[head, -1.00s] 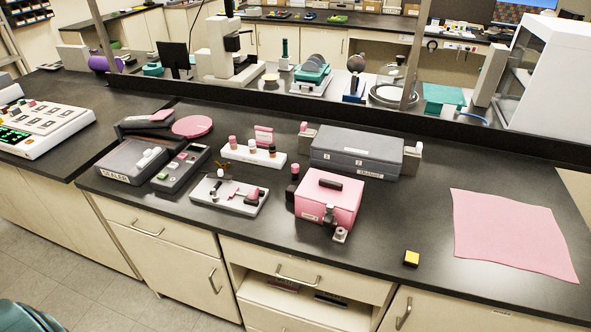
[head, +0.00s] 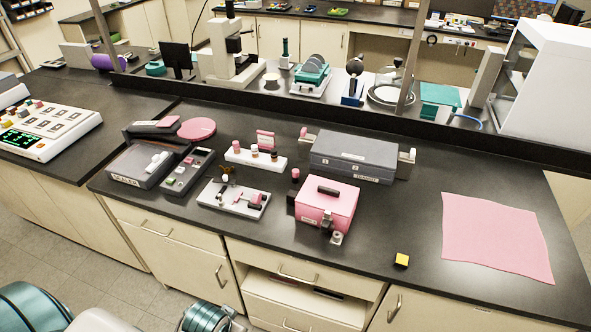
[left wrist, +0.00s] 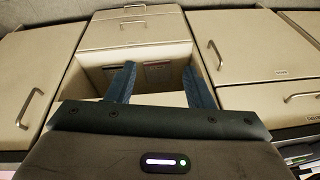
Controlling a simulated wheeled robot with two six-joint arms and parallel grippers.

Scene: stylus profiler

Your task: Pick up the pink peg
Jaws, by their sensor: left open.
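Several small pegs stand in a white rack (head: 254,158) in the middle of the bench in the head view. The leftmost is a pink-topped peg (head: 236,146). Another small pink-topped piece (head: 295,174) stands alone behind the left side of the pink box (head: 327,203). I cannot tell which of these is the pink peg. My left gripper (left wrist: 162,86) is open and empty in the left wrist view, facing the cabinet fronts below the bench top, away from the pegs. Its fingers are not seen in the head view. My right gripper is not in view.
A white fixture (head: 233,198) with pink and black parts lies in front of the rack. A grey case (head: 352,154) is behind the pink box. A yellow block (head: 401,260) and a pink mat (head: 495,238) lie to the right. An open shelf (left wrist: 155,68) faces my left gripper.

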